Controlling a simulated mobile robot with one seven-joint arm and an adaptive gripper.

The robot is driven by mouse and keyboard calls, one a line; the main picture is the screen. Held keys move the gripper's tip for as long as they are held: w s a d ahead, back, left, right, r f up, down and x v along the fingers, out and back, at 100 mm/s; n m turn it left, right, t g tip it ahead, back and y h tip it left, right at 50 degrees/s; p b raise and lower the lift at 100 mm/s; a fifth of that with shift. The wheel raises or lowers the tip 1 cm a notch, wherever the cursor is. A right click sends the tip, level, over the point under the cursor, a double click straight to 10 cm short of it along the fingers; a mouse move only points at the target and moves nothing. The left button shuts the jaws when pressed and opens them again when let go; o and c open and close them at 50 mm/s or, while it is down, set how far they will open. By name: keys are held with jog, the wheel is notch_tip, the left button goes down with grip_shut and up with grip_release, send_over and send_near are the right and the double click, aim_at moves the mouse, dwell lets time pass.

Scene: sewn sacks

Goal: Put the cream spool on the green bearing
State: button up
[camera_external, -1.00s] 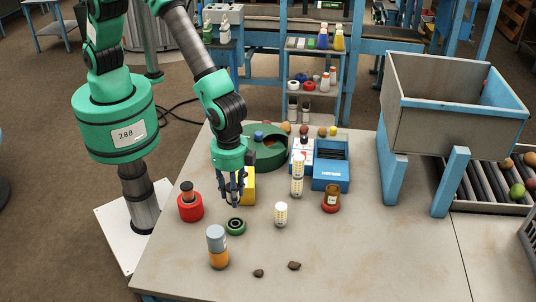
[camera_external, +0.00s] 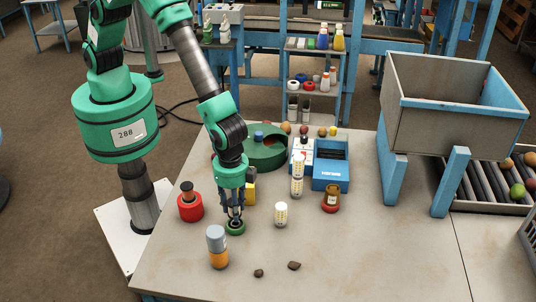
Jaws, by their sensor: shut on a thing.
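The green bearing (camera_external: 236,230), a short dark-green ring, is on the table at the front left of the middle. My gripper (camera_external: 235,222) points down at it, with its fingers closed on it; the fingers hide part of its top. I cannot tell whether it is lifted at all. A short cream, patterned cylinder (camera_external: 281,215) stands upright to the right of the bearing, apart from it, and looks like the cream spool. A taller, similar cream piece (camera_external: 297,180) stands farther back.
A red spool-like piece (camera_external: 190,209) stands left of my gripper and a grey-and-orange cylinder (camera_external: 218,252) in front. A yellow block (camera_external: 251,192) is close behind. A red-brown piece (camera_external: 331,202) and blue box (camera_external: 331,177) are to the right. Two brown lumps (camera_external: 294,265) lie in front.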

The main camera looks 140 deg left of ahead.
jog(key=shift+f, duration=0.1)
jog(key=shift+f, duration=1.8)
jog(key=shift+f, duration=0.1)
jog(key=o, duration=1.1)
jog(key=shift+r+b, duration=0.3)
jog(key=shift+r, duration=5.8)
